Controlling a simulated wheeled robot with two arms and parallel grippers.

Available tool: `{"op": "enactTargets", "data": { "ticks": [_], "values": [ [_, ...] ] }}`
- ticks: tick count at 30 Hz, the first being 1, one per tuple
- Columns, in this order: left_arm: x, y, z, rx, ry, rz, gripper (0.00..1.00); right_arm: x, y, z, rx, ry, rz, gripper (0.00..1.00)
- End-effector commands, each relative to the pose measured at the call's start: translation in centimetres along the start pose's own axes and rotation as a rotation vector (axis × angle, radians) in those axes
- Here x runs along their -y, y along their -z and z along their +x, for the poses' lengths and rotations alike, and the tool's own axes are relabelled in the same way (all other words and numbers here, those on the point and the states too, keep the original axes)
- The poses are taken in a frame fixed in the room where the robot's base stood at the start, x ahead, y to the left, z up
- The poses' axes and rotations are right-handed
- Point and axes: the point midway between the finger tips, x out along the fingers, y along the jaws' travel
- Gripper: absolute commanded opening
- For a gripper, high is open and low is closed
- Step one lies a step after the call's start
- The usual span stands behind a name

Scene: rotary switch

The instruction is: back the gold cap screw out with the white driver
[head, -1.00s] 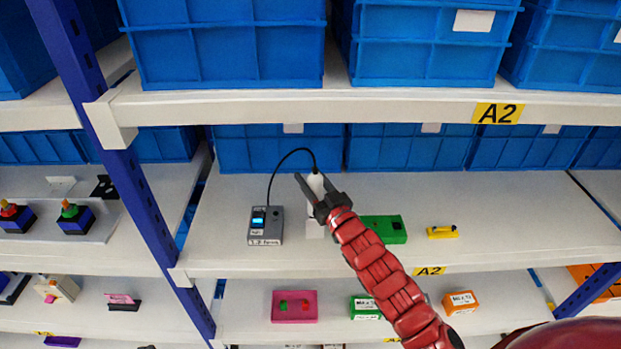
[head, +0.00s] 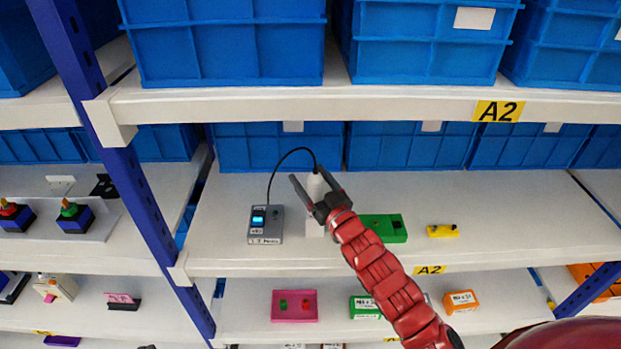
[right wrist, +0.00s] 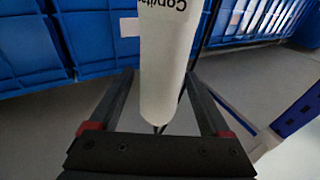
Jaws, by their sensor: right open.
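The white driver (head: 316,186) stands upright on the middle shelf, over a small white block (head: 314,229). A black cord arcs from its top to a grey control box (head: 265,225) with a lit blue display. My right gripper (head: 309,176) is open, with its fingers around the driver's upper part. In the right wrist view the driver (right wrist: 168,60) stands between the two open fingers, with dark lettering on it. I cannot make out a gold cap screw. A green block (head: 384,229) sits right of the driver, partly behind my arm. My left gripper is not in view.
A small yellow part (head: 443,231) lies further right on the shelf. Blue bins (head: 410,147) line the back. The shelf above (head: 300,108) overhangs, and a blue upright (head: 140,195) stands at left. The shelf's right part is clear.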

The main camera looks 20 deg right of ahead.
Motion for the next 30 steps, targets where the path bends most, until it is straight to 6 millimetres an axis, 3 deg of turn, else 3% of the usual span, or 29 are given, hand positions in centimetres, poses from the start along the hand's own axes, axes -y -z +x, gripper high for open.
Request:
{"op": "enactTargets", "data": {
  "ticks": [8,23,29,30],
  "values": [
    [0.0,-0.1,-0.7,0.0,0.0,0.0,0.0,-0.1,-0.2,-1.7,-0.001,-0.001,-0.001,0.81],
    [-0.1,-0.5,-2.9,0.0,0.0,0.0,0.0,-0.1,-0.2,-11.7,0.001,-0.003,-0.001,0.81],
    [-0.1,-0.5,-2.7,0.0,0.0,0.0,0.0,-0.1,-0.1,-14.7,0.003,-0.005,0.0,0.81],
    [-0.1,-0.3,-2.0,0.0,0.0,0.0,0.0,-0.1,0.2,-15.2,0.005,-0.004,0.001,0.81]
  ]
}}
